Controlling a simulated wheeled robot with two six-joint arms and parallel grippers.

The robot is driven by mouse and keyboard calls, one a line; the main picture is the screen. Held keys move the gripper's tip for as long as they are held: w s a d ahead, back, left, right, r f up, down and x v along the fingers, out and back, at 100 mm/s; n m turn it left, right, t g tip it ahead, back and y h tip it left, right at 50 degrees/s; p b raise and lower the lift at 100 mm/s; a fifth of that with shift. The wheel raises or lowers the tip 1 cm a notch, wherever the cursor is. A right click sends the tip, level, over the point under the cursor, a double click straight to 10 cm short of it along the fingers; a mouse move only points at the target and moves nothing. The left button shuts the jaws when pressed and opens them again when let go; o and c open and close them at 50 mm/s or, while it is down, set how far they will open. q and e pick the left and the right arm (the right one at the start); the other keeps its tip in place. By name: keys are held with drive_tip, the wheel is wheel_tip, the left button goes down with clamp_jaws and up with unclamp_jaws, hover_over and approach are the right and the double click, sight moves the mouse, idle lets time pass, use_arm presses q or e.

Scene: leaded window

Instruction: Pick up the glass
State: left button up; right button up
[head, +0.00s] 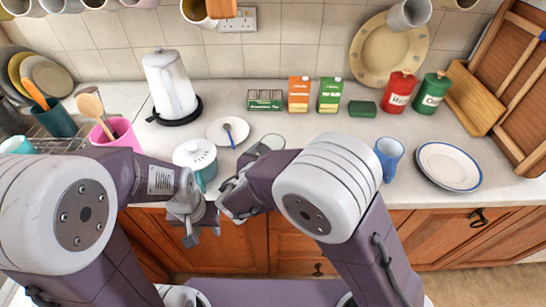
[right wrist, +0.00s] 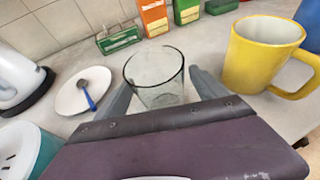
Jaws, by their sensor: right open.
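The clear glass (right wrist: 153,80) stands upright on the counter in the right wrist view. It also shows in the head view as a pale rim (head: 268,143), mostly hidden behind my right arm. My right gripper (right wrist: 160,88) is open, with one grey finger to each side of the glass. The glass appears between or just beyond the fingertips; I cannot tell whether they touch it.
A yellow mug (right wrist: 260,58) stands close to the right finger. A white plate with a blue spoon (head: 228,132), a lidded teal pot (head: 195,155) and a white kettle (head: 170,83) are left of the glass. Several cartons and tins line the back. A blue mug (head: 389,155) is right.

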sight(279, 137)
drive_tip(key=shift+s, duration=0.1)
drive_tip(key=c, duration=1.7)
drive_tip(key=shift+r, duration=0.2)
drive_tip(key=shift+r, duration=0.35)
drive_tip(key=r, duration=0.4)
drive_tip(key=shift+s+d+p, duration=0.2)
drive_tip(key=shift+d+p, duration=0.15)
drive_tip(key=shift+p, duration=0.05)
drive_tip(key=s+d+r, duration=0.2)
drive_tip(key=d, duration=0.1)
drive_tip(key=s+d+r, duration=0.2)
drive_tip(key=s+d+r+p, duration=0.1)
drive_tip(key=s+d+r, duration=0.1)
drive_tip(key=d, duration=0.1)
drive_tip(key=shift+s+d, duration=0.3)
drive_tip(key=shift+s, duration=0.05)
